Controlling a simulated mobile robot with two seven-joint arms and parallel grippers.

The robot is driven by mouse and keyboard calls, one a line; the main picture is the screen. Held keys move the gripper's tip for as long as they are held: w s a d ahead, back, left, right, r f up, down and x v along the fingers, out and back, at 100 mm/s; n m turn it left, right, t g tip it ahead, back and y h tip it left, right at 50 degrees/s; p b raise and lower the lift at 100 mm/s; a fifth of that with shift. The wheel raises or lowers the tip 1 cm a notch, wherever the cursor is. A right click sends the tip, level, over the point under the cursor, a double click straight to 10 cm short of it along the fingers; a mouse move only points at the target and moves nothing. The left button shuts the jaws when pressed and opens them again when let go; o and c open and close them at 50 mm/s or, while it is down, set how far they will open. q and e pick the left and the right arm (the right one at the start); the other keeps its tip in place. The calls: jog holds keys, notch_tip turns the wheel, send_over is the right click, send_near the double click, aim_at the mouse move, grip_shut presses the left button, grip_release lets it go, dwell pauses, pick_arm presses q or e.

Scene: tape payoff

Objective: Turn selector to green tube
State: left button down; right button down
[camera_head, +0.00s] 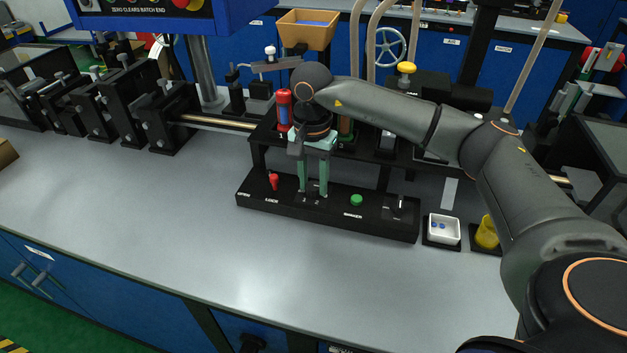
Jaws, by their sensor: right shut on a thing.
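The black control panel (330,212) lies on the grey bench in the middle of the view. My right gripper (314,194) points down at the panel, its green fingers shut on the selector between the red lever and the green button. The fingers hide the selector, so its pointing direction cannot be told. A red-capped tube with blue in it (284,112) stands in the black rack behind, left of my wrist. A green tube (345,128) shows partly in the rack, right of my wrist. My left gripper is not in view.
A red lever (274,181) and a green button (356,200) stand close on either side of my fingers. A black switch (399,206) is at the panel's right end. A white tray (443,230) and a yellow cup (487,232) stand farther right. The front bench is clear.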

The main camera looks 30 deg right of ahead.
aim_at(313, 185)
dwell(0.3)
jog(key=c, duration=0.6)
grip_release()
jog(key=shift+o, duration=0.5)
jog(key=shift+r, duration=0.1)
notch_tip(313, 185, up, 12)
jog(key=shift+r, duration=0.2)
jog(key=shift+w+a, duration=0.1)
